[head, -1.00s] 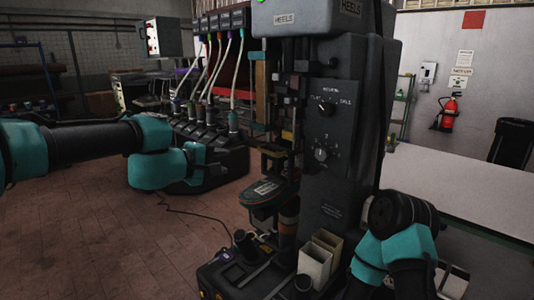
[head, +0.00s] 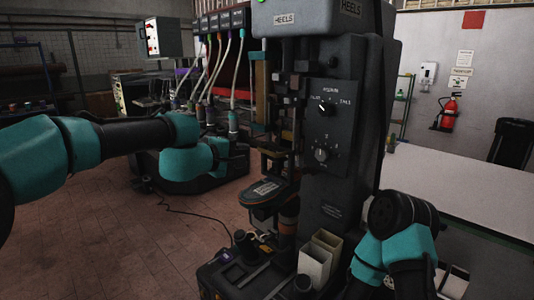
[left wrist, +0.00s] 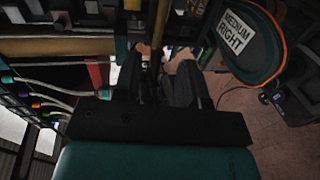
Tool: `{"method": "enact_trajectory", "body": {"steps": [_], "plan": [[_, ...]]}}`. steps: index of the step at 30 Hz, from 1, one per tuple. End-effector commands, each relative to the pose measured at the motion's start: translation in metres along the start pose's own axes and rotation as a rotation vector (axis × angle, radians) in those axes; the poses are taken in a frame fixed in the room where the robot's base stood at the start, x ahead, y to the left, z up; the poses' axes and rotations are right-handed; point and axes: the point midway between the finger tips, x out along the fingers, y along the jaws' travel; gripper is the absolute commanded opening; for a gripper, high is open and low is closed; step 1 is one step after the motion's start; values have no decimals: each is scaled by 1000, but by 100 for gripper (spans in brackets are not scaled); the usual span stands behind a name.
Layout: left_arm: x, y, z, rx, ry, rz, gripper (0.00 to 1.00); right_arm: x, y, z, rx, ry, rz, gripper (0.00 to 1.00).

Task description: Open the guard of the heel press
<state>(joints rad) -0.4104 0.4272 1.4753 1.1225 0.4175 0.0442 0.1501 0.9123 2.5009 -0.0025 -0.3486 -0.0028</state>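The heel press (head: 345,150) is the tall dark machine marked HEELS in the middle of the head view. A tan upright bar (head: 261,85) stands at its left front, and it seems to show in the left wrist view (left wrist: 160,22). I cannot tell for sure which part is the guard. My left gripper (head: 240,152) is left of the press front, close to it. In the left wrist view its two dark fingers (left wrist: 160,80) are apart, with the tan bar beyond the gap; I see nothing clearly held. My right arm shows at the lower right, its gripper out of view.
A round pad marked MEDIUM RIGHT (left wrist: 250,45) sits low on the press front. White bins (head: 316,258) stand at its base. A pale table (head: 460,195) lies to the right. Another machine with several hoses (head: 205,75) is behind my left arm. A cable lies on the floor.

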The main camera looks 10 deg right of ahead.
Motion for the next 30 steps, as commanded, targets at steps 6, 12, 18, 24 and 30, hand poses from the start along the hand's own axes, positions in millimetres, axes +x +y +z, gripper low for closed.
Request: {"method": "enact_trajectory", "body": {"steps": [6, 12, 18, 24, 30], "plan": [[36, 0, 0, 1, -1, -1, 39, 0, 0, 0, 0, 0, 0, 43], [68, 0, 1, 1, -1, -1, 39, 0, 0, 0, 0, 0, 0, 43], [94, 0, 0, 1, 0, 0, 39, 0, 0, 0, 0, 0, 0, 43], [107, 0, 0, 1, 0, 0, 39, 0, 0, 0, 0, 0, 0, 43], [108, 0, 0, 1, 1, 0, 39, 0, 0, 0, 0, 0, 0, 43]]}}
